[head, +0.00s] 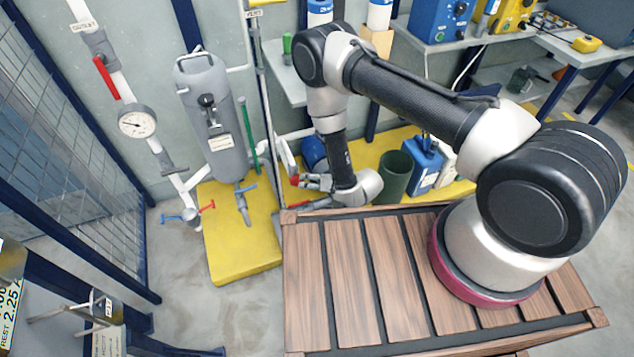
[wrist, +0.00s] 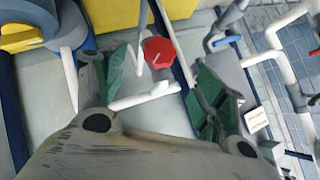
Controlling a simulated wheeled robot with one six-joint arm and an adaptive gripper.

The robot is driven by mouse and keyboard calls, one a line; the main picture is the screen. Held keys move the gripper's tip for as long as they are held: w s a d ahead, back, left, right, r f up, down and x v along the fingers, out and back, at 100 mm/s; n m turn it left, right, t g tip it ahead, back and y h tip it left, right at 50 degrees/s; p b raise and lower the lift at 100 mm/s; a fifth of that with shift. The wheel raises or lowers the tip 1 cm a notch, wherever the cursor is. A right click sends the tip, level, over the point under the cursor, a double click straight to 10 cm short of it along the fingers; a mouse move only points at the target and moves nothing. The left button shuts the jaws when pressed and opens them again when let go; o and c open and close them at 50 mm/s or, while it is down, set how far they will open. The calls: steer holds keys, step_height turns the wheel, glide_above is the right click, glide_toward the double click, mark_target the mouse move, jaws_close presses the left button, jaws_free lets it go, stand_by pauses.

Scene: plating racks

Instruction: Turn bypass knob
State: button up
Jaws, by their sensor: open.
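A red faceted knob (wrist: 158,52) with a pale line on its face shows in the wrist view, beside white piping. It lies beyond and between my fingertips, nearer the left finger in the picture. My gripper (wrist: 160,88) is open, its green finger pads apart with nothing held between them. In the head view my gripper (head: 305,190) is low beside the upright pipes behind the wooden deck. A small red part (head: 294,180) shows at its fingertips, probably the same knob. I cannot tell whether a finger touches it. No bypass label is readable.
A grey tank (head: 210,115) stands on a yellow base (head: 240,250) to the left. A red lever (head: 106,78) and a gauge (head: 138,122) sit on the left pipe. A green bin (head: 396,173) and blue canister (head: 425,165) stand right of my gripper.

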steer(key=shift+v, duration=0.8)
steer(key=n+t+h, duration=0.1)
steer(key=n+h, duration=0.2)
steer(key=h, duration=0.2)
glide_toward(297, 179)
steer(key=d+x, duration=0.1)
steer(key=x, duration=1)
steer(key=shift+a+f, duration=0.2)
steer(key=shift+a, duration=0.25)
